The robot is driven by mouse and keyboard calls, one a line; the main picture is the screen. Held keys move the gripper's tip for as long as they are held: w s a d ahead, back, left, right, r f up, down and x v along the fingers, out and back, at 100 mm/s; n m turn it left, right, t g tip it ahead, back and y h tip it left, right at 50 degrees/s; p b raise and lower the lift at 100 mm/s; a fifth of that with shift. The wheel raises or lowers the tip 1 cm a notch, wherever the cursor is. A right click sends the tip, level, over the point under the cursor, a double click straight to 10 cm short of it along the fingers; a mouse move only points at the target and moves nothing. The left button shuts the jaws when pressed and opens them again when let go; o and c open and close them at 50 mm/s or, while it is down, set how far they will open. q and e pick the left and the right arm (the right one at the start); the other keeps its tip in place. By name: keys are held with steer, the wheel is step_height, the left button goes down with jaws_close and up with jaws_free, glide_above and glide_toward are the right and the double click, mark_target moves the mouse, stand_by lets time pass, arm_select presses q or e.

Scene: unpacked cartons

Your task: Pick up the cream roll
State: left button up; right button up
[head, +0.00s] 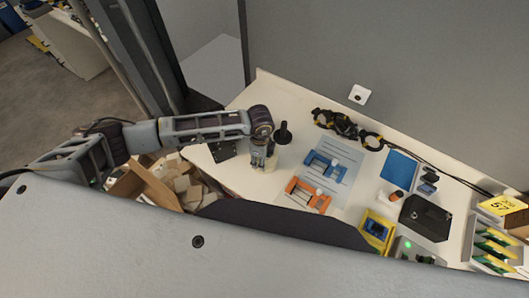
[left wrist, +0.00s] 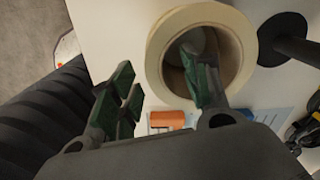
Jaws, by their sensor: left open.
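The cream roll (left wrist: 242,52) is a thick ring, like tape, on the pale table at the upper middle of the left wrist view. My left gripper (left wrist: 156,68) is open. Its right finger overlaps the roll's hole, and its left finger is outside, left of the ring. I cannot tell how deep the right finger reaches or whether either finger touches the roll. In the head view my left gripper (head: 259,156) points down over the table's left part and mostly hides the roll. My right gripper is not in view.
A black round-based stand (head: 283,133) is close to the right of the gripper. Blue (head: 326,165) and orange (head: 308,194) clamp-like tools lie further right. Black-and-yellow headphone-like items (head: 345,127) lie at the back. An open carton (head: 150,185) stands below the table's left edge.

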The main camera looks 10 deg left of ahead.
arm_select(q)
steer(key=shift+f, duration=0.7)
jaws_close()
